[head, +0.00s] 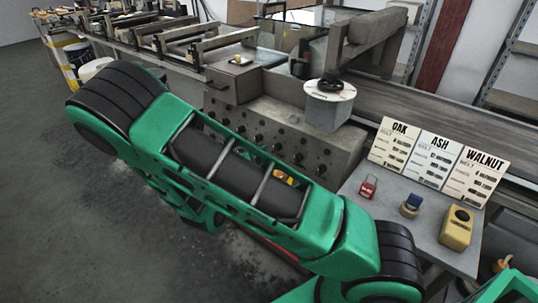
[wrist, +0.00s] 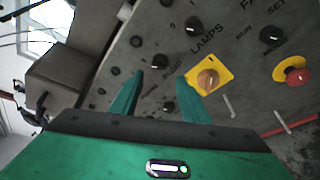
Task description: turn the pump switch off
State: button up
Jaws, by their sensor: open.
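The grey control panel (head: 285,128) has several black knobs in the head view. My green arm covers its lower part. In the wrist view the panel (wrist: 225,45) is close and tilted, with black knobs, one beside the word LAMPS. An orange knob (wrist: 207,80) sits on a yellow plate right of my gripper (wrist: 160,78). The gripper is open and empty, its fingers pointing at the panel. One black knob (wrist: 168,107) shows between the fingers; contact cannot be told.
A red mushroom button (wrist: 296,76) on a yellow base is at the right of the panel. In the head view a side table (head: 388,222) holds a red padlock (head: 368,187), a blue-topped item (head: 410,206), a yellow box (head: 457,230) and OAK, ASH and WALNUT signs (head: 433,157).

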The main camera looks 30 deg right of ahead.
jog(key=v, duration=0.3)
jog(key=shift+s+a, duration=0.2)
dwell(0.3)
jog(key=s+d+r+m+g+y, duration=0.4)
jog(key=s+d+m+g, duration=0.5)
jog(key=s+d+m, duration=0.4)
jog(key=s+a+r+m+y, duration=0.2)
jog(key=s+r, duration=0.4)
jog(key=s, duration=0.3)
jog(key=s+a+r+m+y, duration=0.2)
jog(key=s+r+m+y, duration=0.2)
jog(key=s, duration=0.6)
jog(key=shift+r+y, duration=0.9)
jog(key=shift+y, duration=0.2)
